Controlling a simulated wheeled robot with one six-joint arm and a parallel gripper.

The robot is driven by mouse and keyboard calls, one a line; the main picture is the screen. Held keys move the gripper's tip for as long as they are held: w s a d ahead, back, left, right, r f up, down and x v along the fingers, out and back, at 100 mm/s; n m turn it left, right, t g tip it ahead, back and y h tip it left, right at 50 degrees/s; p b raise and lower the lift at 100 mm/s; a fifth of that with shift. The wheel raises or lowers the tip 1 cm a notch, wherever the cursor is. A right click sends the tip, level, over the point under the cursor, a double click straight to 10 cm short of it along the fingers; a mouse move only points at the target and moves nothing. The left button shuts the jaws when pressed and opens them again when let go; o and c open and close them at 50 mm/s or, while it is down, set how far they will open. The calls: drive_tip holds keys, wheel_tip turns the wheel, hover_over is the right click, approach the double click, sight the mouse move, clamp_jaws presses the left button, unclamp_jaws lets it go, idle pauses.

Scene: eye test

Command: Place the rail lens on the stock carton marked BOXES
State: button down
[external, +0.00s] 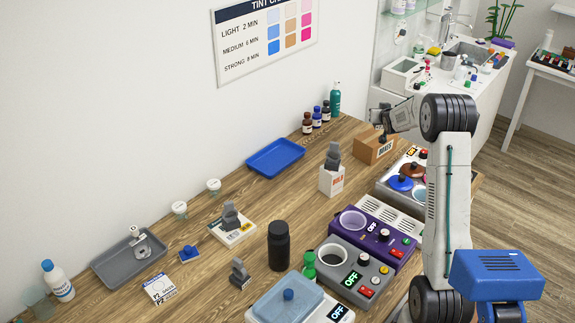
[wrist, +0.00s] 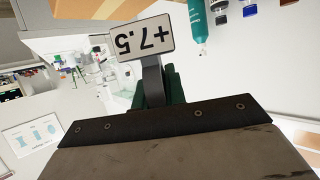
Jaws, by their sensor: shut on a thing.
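My gripper (external: 380,117) is at the back right of the bench, just above the brown stock carton marked BOXES (external: 367,150). In the wrist view my gripper (wrist: 154,92) is shut on the rail lens, whose white plate marked +7.5 (wrist: 140,38) stands out on a grey stem. In the external view the held lens is small and mostly hidden by the gripper. A dark part reaches down close to the carton's top; I cannot tell whether it touches.
A white carton (external: 326,183) with a grey piece on top stands left of the BOXES carton. Several bottles (external: 317,117) stand behind it along the wall. A blue tray (external: 275,157) lies further left. Purple (external: 375,232) and grey (external: 345,262) heater units fill the front right.

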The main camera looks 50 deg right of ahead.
drive_tip(key=shift+f, duration=1.75)
drive_tip(key=shift+f, duration=0.1)
drive_tip(key=c, duration=1.5)
unclamp_jaws()
drive_tip(key=shift+o, duration=0.2)
